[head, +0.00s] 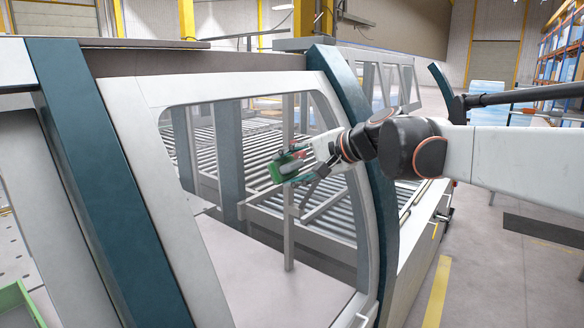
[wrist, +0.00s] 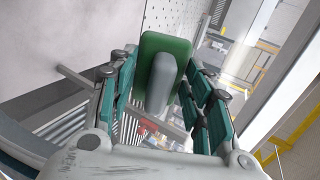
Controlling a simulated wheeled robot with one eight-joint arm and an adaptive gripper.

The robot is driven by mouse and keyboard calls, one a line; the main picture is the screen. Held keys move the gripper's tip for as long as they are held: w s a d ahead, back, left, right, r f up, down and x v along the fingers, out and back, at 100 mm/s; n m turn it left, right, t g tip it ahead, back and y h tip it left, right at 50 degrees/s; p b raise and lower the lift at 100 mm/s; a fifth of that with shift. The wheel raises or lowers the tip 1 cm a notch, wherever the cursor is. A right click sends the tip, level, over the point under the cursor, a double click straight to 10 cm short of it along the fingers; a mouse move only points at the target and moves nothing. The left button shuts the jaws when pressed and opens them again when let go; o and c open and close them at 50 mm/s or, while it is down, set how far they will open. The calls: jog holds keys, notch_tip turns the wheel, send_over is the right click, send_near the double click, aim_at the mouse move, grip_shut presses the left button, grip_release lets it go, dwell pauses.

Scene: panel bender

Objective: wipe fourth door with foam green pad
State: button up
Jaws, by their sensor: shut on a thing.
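My gripper (head: 301,162) is shut on the foam green pad (head: 283,168), with the arm reaching in from the right. In the wrist view the green pad (wrist: 178,47) has a grey grip (wrist: 161,82) on its back, and the fingers stand on both sides of it. In the head view the pad is in front of the window of a grey-framed door (head: 140,135) with rounded corners. I cannot tell whether the pad touches the window. I cannot tell from these views which door is the fourth.
Dark teal posts (head: 88,170) stand beside the door frame. Roller conveyors (head: 290,200) show through the window. A green tray (head: 18,303) is at the lower left. Open floor with a yellow line (head: 437,290) lies to the right.

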jog(key=shift+x, duration=0.85)
